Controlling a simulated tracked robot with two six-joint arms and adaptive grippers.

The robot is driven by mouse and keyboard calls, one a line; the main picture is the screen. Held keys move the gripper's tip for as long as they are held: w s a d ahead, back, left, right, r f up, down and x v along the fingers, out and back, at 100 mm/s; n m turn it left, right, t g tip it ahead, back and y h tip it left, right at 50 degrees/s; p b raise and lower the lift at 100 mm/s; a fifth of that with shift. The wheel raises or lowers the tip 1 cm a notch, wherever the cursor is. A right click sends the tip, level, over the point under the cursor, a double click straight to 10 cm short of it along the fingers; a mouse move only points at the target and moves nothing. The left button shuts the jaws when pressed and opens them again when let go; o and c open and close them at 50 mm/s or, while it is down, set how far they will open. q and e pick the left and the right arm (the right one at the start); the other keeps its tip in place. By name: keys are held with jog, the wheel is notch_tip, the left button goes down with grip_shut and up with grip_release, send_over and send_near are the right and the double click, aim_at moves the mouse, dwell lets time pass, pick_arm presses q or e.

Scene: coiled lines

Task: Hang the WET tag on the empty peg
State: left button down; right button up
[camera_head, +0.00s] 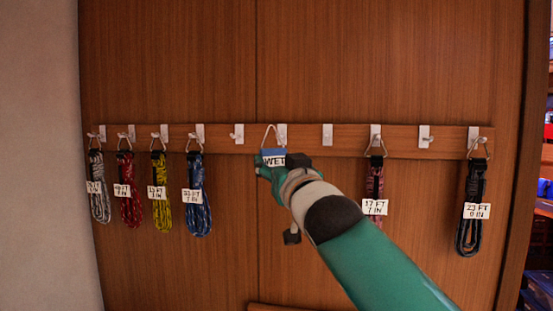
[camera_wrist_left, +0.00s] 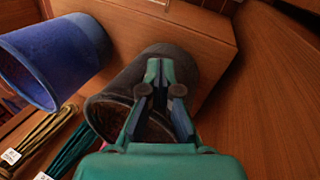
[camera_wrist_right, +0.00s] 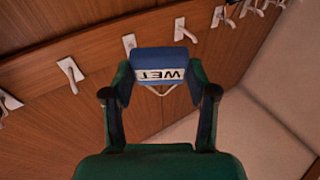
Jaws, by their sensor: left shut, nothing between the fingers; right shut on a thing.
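The WET tag (camera_head: 273,157) is a blue block with a white label and a triangular wire hanger (camera_head: 269,135) on top. My right gripper (camera_head: 284,170) is shut on it, in front of the peg rail. The tag also shows between the fingers in the right wrist view (camera_wrist_right: 160,66). The hanger overlaps the left edge of a peg (camera_head: 282,135); I cannot tell whether they touch. Bare pegs also show at left (camera_head: 237,134), right (camera_head: 327,135) and farther right (camera_head: 424,137). My left gripper (camera_wrist_left: 164,75) is shut and empty above a dark bin.
Grey, red, yellow and blue coils (camera_head: 199,195) hang on the left pegs. A pink-and-black coil (camera_head: 375,180) and a black coil (camera_head: 470,225) hang at right. In the left wrist view, a blue bin (camera_wrist_left: 55,55) stands beside the dark bin (camera_wrist_left: 180,62).

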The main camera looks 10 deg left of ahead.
jog(key=shift+w+f+p, duration=0.1)
jog(key=shift+w+p, duration=3)
jog(key=shift+p, duration=0.15)
jog(key=shift+w+f, duration=0.7)
jog(key=shift+f, duration=0.05)
jog(key=o, duration=1.2)
jog(key=shift+o, duration=0.2)
jog(key=shift+r, duration=0.1)
